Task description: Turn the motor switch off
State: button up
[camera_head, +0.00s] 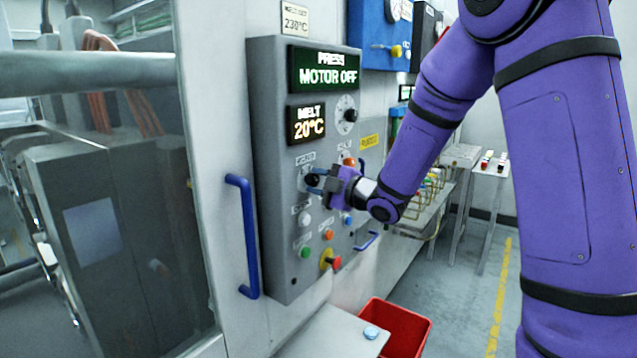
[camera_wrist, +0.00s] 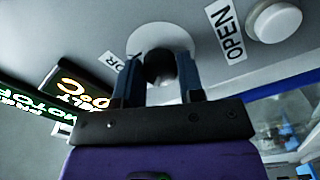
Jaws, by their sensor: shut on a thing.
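The motor switch is a black rotary knob on a pale round plate on the grey control panel (camera_head: 275,200). The knob (camera_head: 312,179) shows just left of my gripper (camera_head: 322,180) in the head view. In the wrist view the knob (camera_wrist: 159,67) sits between the two dark blue fingers of my gripper (camera_wrist: 158,75), which are shut on it. Part of its label is hidden by the fingers.
A lower display (camera_head: 306,122) reads "MELT 20°C". Several buttons are below the knob, with a red knob (camera_head: 331,260) on yellow at the bottom. A white "OPEN" button (camera_wrist: 274,20) is beside the knob. A blue handle (camera_head: 243,236) stands left; a red bin (camera_head: 403,325) is below.

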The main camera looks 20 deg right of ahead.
jog(key=o, duration=0.9)
jog(key=v, duration=1)
jog(key=shift+s+d, duration=0.15)
jog(key=shift+s, duration=0.25)
